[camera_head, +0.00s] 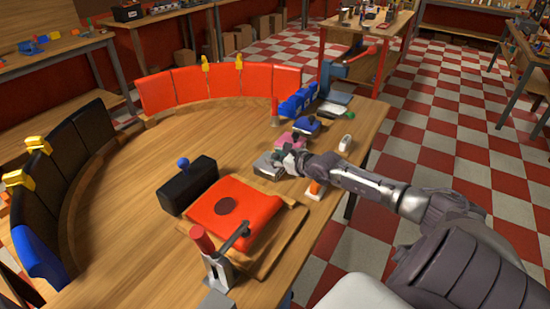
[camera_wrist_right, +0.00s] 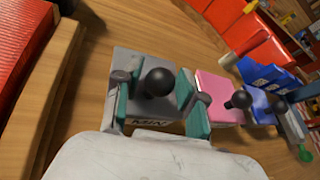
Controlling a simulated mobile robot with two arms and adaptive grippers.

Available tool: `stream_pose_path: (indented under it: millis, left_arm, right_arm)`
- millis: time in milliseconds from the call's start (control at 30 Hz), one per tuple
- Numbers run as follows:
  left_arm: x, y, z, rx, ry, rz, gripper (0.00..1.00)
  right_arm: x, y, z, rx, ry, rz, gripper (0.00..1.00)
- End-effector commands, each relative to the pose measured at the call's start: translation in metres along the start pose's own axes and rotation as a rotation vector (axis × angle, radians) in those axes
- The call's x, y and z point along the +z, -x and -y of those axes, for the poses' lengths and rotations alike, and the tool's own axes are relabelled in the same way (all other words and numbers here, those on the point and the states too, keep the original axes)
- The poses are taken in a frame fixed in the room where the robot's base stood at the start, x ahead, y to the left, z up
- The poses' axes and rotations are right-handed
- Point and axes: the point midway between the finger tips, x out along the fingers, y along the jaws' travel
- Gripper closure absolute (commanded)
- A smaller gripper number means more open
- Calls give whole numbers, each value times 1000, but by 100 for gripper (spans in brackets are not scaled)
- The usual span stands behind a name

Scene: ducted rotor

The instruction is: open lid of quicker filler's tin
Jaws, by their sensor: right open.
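A grey tin (camera_wrist_right: 138,62) with a round black knob (camera_wrist_right: 158,82) on its lid lies under my right gripper (camera_wrist_right: 160,90) in the right wrist view. Its front label reads "MIN", partly hidden. The two teal-padded fingers are open, one on each side of the knob. I cannot tell whether they touch it. In the head view the grey tin (camera_head: 265,166) is partly covered by the right gripper (camera_head: 284,161). A pink tin (camera_wrist_right: 213,83) and a blue tin (camera_wrist_right: 256,98), both with black knobs, stand beyond it. My left gripper is not in view.
A red-orange cloth pad (camera_head: 255,203) on a wooden board and a black box (camera_head: 188,186) with a blue knob lie left of the arm. A red-handled lever (camera_head: 208,252) stands at the front. A small white object (camera_head: 345,143) stands near the right edge. The table's middle left is clear.

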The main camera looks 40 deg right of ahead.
Motion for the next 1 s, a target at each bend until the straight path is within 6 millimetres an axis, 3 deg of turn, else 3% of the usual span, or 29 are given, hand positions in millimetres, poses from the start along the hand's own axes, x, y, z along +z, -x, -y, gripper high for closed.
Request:
stream_pose_path:
  millis: [400, 633, 1000]
  left_arm:
    - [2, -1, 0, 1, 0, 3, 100]
    - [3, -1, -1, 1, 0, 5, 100]
    - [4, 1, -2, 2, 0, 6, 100]
  right_arm:
    - [0, -6, 0, 0, 0, 0, 60]
    - [0, -6, 0, 0, 0, 0, 98]
    - [2, -6, 0, 1, 2, -6, 100]
